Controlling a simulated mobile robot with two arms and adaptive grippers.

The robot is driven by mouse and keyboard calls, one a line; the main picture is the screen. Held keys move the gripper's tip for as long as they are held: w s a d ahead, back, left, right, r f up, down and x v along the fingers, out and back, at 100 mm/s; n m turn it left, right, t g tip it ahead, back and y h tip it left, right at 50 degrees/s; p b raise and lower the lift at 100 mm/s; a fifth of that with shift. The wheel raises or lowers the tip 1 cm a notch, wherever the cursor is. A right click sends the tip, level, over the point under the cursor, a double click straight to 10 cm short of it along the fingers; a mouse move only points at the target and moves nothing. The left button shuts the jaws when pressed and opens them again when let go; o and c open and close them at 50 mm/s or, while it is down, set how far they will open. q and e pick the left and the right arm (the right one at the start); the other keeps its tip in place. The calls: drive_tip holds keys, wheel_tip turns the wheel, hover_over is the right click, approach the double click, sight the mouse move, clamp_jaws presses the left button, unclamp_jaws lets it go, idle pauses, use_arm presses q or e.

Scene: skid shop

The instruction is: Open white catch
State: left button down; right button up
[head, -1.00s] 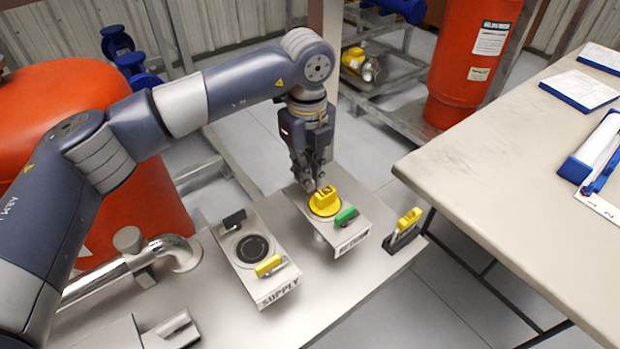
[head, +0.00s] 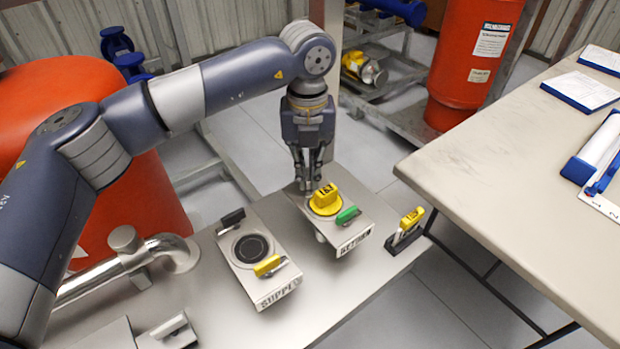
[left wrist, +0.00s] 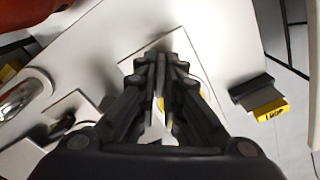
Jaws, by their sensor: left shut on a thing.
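The return plate (head: 333,228) stands on the bench with a yellow cap (head: 327,200) in its round port and a green catch (head: 347,215) at its near end. My left gripper (head: 307,186) points down at the plate's far end, just behind the cap. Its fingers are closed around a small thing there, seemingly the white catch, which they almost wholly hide. In the left wrist view the two fingers (left wrist: 166,62) are close together over the pale plate, with a bit of the yellow cap showing between them. My right gripper is not in view.
The supply plate (head: 262,280) to the left has a black catch (head: 231,218) and a yellow catch (head: 267,265). A yellow-handled block (head: 406,228) sits at the bench's right edge. A steel pipe (head: 120,268) lies left, a table (head: 500,150) right.

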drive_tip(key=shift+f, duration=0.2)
use_arm(q)
drive_tip(key=shift+m, duration=0.6)
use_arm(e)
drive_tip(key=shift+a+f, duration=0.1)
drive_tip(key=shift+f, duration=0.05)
use_arm(q)
drive_tip(key=shift+m+b, duration=0.4)
drive_tip(key=shift+m, duration=0.7)
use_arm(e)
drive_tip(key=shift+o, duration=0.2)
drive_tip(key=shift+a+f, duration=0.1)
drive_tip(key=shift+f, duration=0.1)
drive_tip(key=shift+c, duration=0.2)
use_arm(q)
drive_tip(key=shift+m, duration=1.8)
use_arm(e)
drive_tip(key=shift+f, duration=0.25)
